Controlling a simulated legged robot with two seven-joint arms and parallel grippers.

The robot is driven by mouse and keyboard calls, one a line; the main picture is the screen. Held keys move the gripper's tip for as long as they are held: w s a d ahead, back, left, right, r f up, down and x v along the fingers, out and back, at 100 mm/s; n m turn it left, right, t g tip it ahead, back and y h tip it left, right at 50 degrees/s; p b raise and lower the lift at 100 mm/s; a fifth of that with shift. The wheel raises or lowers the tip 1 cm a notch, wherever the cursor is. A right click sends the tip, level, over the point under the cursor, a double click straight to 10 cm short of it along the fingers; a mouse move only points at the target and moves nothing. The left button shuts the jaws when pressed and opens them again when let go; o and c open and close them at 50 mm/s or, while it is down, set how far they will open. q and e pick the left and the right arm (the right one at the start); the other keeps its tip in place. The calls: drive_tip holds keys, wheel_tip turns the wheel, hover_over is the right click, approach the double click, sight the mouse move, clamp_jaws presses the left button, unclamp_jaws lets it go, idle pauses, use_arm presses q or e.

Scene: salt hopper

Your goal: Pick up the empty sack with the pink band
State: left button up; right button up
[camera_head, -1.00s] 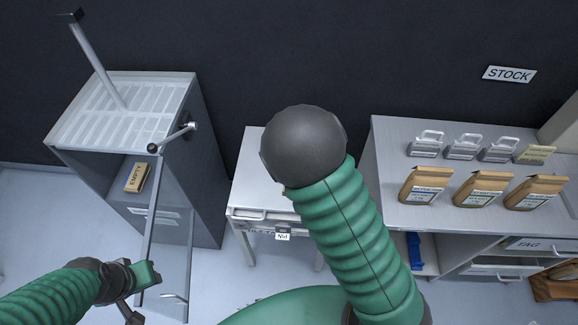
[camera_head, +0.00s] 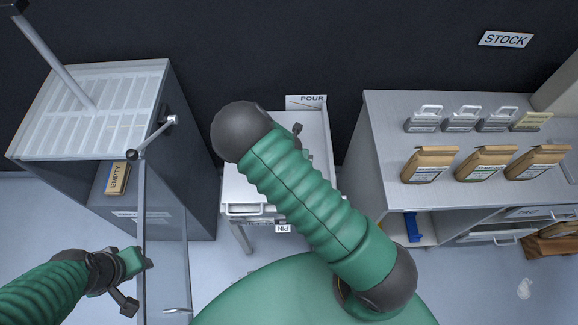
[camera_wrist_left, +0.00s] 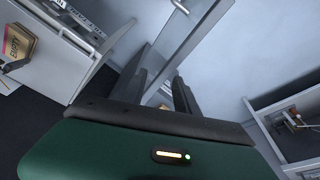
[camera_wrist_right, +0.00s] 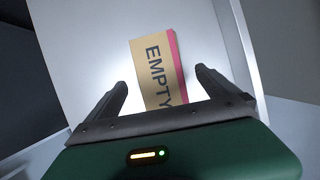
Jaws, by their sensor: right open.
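The sack with the pink band (camera_wrist_right: 158,72), tan and marked EMPTY, lies flat on a white surface (camera_wrist_right: 95,45) in the right wrist view. My right gripper (camera_wrist_right: 165,88) is open, with a finger on either side of the sack's near end. I cannot tell if they touch it. An EMPTY sack (camera_wrist_left: 18,42) also shows in the left wrist view. My left gripper (camera_head: 135,285) is beside the clear cabinet door (camera_head: 163,250); its fingers (camera_wrist_left: 160,78) stand partly apart with no clear object between them.
Another EMPTY sack (camera_head: 117,177), with a blue edge, is in the cabinet (camera_head: 185,150) at left. A white table (camera_head: 245,190) with a POUR sign (camera_head: 306,101) stands in the middle. The stock bench (camera_head: 385,115) at right holds filled bags (camera_head: 430,165) and grey weights (camera_head: 422,120).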

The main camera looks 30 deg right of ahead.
drive_tip(key=x, duration=0.4)
drive_tip(key=shift+s+f, duration=0.1)
drive_tip(key=shift+s, duration=0.15)
drive_tip(key=shift+w+f, duration=0.2)
drive_tip(key=shift+f, duration=0.1)
drive_tip(key=shift+a+r, duration=0.1)
drive_tip(key=shift+a, duration=0.1)
drive_tip(key=c, duration=0.7)
drive_tip(key=shift+d, duration=0.1)
drive_tip(key=c, duration=0.8)
drive_tip(key=shift+o, duration=0.2)
drive_tip(key=shift+r, duration=0.15)
